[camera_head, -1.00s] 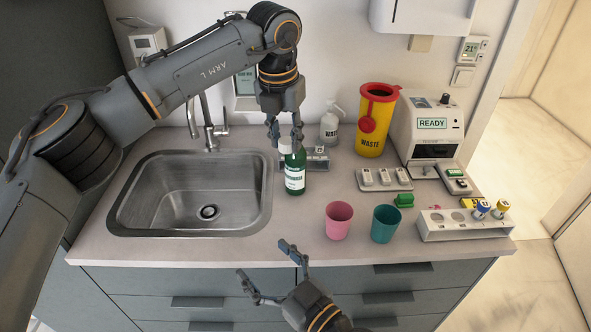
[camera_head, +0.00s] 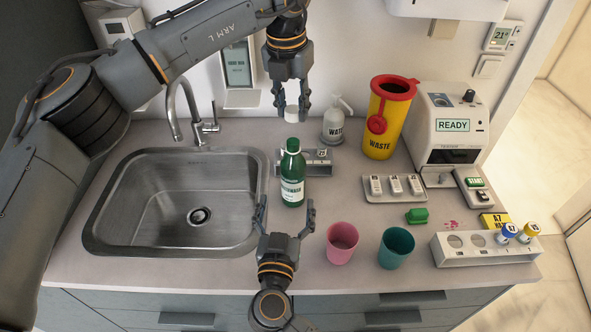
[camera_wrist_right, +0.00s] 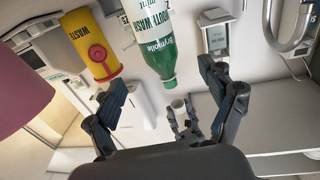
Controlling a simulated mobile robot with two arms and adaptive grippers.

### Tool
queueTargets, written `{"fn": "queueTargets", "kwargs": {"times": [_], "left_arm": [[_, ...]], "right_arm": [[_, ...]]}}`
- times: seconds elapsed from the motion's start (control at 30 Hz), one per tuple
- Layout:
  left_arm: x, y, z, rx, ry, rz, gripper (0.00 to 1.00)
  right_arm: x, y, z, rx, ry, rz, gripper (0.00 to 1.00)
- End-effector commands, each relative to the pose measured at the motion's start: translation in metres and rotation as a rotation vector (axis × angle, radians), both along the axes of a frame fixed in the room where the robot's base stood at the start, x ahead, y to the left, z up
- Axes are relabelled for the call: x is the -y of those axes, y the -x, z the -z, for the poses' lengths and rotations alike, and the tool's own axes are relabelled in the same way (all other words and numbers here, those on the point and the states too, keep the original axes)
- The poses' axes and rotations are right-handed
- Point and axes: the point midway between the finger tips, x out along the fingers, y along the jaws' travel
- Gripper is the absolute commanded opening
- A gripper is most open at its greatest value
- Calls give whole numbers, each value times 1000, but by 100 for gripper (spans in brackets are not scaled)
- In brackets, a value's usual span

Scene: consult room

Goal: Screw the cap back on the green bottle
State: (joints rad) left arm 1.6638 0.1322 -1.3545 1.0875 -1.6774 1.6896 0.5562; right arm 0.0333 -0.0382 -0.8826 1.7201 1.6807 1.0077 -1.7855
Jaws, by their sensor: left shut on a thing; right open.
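The green bottle (camera_head: 292,180) with a white label stands upright on the counter, right of the sink. Its green neck is uncapped; the bottle also shows in the right wrist view (camera_wrist_right: 165,65). My left gripper (camera_head: 291,108) is shut on the white cap (camera_head: 291,115), held above the bottle's mouth with a gap between. The cap also shows in the right wrist view (camera_wrist_right: 178,103). My right gripper (camera_head: 285,208) is open and empty, just in front of the bottle, its fingers spread to either side and apart from it.
A pink cup (camera_head: 341,244) and a teal cup (camera_head: 395,248) stand right of my right gripper. The sink (camera_head: 180,205) lies left. Behind are a white pump bottle (camera_head: 335,125) and a yellow waste bin (camera_head: 386,125). A tube rack (camera_head: 480,252) stands at right.

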Motion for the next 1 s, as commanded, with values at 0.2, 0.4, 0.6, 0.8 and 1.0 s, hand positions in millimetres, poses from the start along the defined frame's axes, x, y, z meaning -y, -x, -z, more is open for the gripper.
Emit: {"fn": "queueTargets", "kwargs": {"times": [0.2,0.4,0.6,0.8,1.0], "left_arm": [[0,0,-1,1,0,1,22],[0,0,0,0,0,1,22],[0,0,0,0,0,0,22],[0,0,0,0,0,0,22],[0,0,0,0,0,1,22]], "right_arm": [[1,1,4,-20,12,15,83],[1,1,4,-19,12,15,83],[2,-5,4,-18,12,15,83],[6,-35,3,-15,12,16,83],[10,-74,4,-15,14,15,83]]}}
